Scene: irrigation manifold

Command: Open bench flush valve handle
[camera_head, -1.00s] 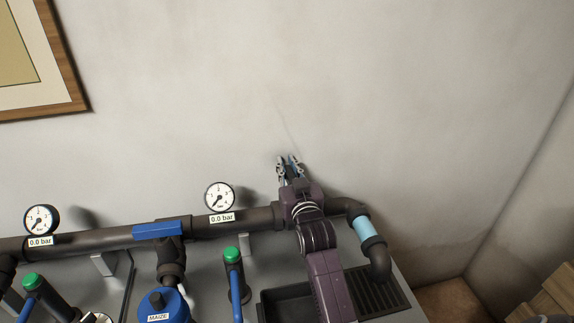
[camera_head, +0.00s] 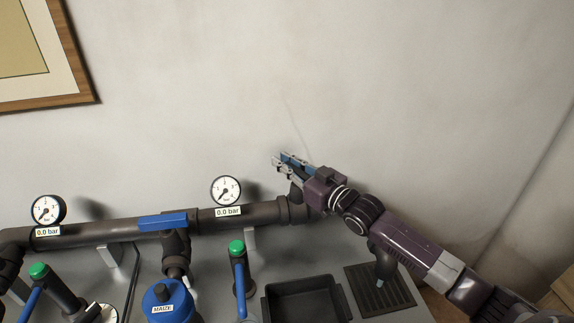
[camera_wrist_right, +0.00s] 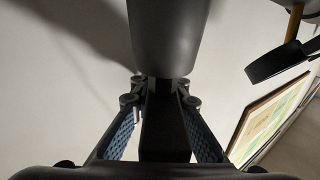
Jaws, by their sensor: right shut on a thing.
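My right gripper (camera_head: 283,160) is at the right end of the dark manifold pipe (camera_head: 255,215), in front of the wall, with its fingers pointing up and left. In the right wrist view, a dark bar (camera_wrist_right: 164,125), which looks like the flush valve handle, runs between the two blue-padded fingers, and the gripper is shut on it. In the head view the fingers and hand largely hide this handle. A short dark stem (camera_head: 296,190) shows just under the hand, above the pipe. My left gripper is not in view.
A blue handle (camera_head: 163,222) lies along the pipe. Two gauges, a left one (camera_head: 47,209) and a right one (camera_head: 226,190), read 0.0 bar. Below are green-topped valves (camera_head: 236,247), a blue MAIZE cap (camera_head: 162,297) and a black tray (camera_head: 303,300).

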